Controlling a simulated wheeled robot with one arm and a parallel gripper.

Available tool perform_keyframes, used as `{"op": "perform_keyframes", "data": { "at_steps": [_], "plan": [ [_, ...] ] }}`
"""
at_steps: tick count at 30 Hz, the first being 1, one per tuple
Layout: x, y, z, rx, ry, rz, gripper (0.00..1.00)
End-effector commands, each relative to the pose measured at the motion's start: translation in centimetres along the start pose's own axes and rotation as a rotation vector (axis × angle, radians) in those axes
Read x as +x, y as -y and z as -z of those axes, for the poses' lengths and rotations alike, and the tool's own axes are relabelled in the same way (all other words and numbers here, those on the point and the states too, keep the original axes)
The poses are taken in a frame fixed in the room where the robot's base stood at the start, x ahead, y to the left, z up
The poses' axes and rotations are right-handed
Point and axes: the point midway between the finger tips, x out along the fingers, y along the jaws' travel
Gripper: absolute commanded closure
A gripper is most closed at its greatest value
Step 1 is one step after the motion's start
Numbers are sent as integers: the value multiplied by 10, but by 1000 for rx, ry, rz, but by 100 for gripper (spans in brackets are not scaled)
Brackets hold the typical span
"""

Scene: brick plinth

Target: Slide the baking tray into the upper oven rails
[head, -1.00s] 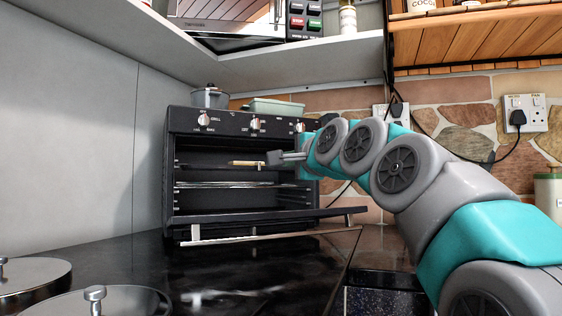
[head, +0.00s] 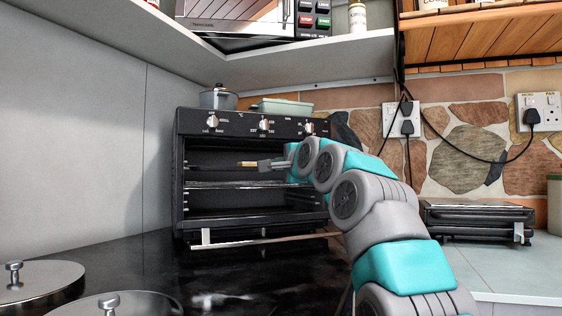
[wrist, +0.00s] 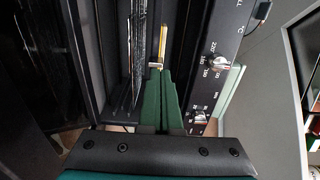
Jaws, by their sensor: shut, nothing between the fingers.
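The black oven (head: 183,180) stands with its door (head: 265,240) folded down at the front. A wire rack (head: 225,185) sits at mid height inside; it also shows in the wrist view (wrist: 138,50). At the upper level, a thin dark edge with a short tan bar (head: 247,163) is in the opening; this may be the baking tray and its handle, but I cannot tell for sure. My gripper (head: 262,165) is at that level, shut and empty. In the wrist view its fingertips (wrist: 161,72) are just short of the tan bar (wrist: 161,45), whose far end is hidden.
A grey pot (head: 218,99) and a pale green dish (head: 282,106) stand on the oven. A grey wall is close on the left. Round metal lids (head: 40,280) lie at front left. A black appliance (head: 475,222) stands at right. The dark counter before the oven is mostly clear.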

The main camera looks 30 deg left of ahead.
Motion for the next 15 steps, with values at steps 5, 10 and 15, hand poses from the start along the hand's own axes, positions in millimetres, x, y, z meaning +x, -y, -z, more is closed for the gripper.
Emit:
{"op": "perform_keyframes", "data": {
  "at_steps": [5, 10, 15],
  "plan": [
    [15, 1, 0, 1, 0, -1, 100],
    [24, 3, 0, 0, 0, 2, 100],
    [30, 0, 0, 1, -1, 0, 100]
  ]
}}
